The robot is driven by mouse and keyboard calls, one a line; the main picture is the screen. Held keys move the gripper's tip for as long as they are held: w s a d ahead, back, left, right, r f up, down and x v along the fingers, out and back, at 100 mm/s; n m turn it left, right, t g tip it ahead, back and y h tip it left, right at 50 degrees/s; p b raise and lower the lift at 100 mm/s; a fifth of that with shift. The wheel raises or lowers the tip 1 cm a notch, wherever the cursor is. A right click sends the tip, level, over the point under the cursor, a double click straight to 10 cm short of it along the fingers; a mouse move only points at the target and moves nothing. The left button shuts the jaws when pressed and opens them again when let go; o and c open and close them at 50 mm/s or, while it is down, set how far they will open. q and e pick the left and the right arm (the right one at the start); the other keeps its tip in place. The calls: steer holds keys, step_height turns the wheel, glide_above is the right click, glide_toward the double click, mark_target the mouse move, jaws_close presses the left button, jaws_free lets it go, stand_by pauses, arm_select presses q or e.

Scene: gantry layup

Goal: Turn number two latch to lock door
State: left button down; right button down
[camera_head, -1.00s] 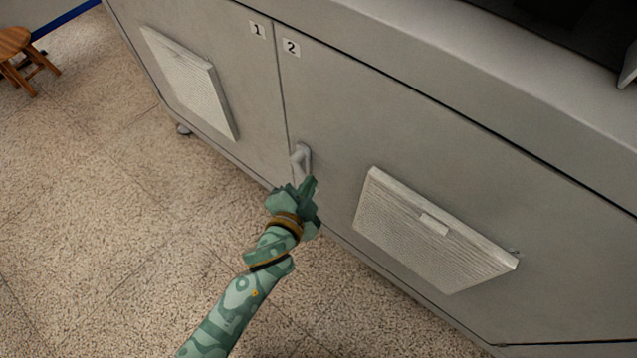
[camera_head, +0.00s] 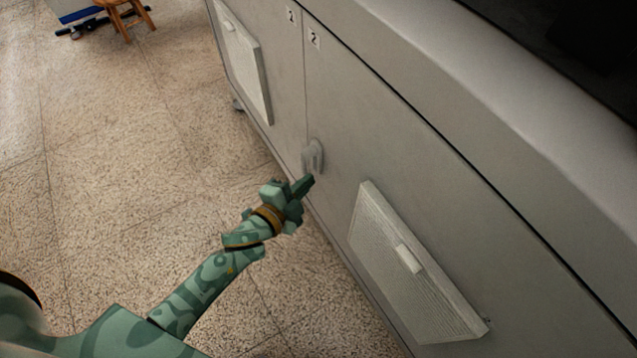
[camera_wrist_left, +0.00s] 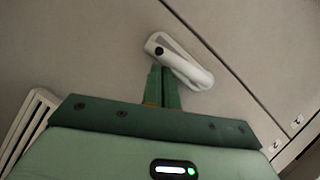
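The light grey latch (camera_head: 314,155) is on the number two door (camera_head: 345,120), close to the seam with the neighbouring door. In the left wrist view the latch (camera_wrist_left: 188,66) has a dark round spot at its upper-left end, and its handle slants down to the right, roughly along the seam. My green left gripper (camera_head: 308,182) is just below the latch in the head view. In the left wrist view its fingers (camera_wrist_left: 162,86) are together, with their tips at the handle's lower edge. I see nothing clamped between them; contact is unclear. My right gripper is out of view.
A vented panel (camera_head: 410,265) juts from the door to the right of the latch, and another vented panel (camera_head: 243,60) is on the left door. A wooden stool (camera_head: 125,15) stands far back left. The speckled floor (camera_head: 110,170) beside the cabinet is clear.

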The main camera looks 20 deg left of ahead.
arm_select(q)
steer(key=shift+w+a+f, duration=0.2)
steer(key=shift+a+f, duration=0.1)
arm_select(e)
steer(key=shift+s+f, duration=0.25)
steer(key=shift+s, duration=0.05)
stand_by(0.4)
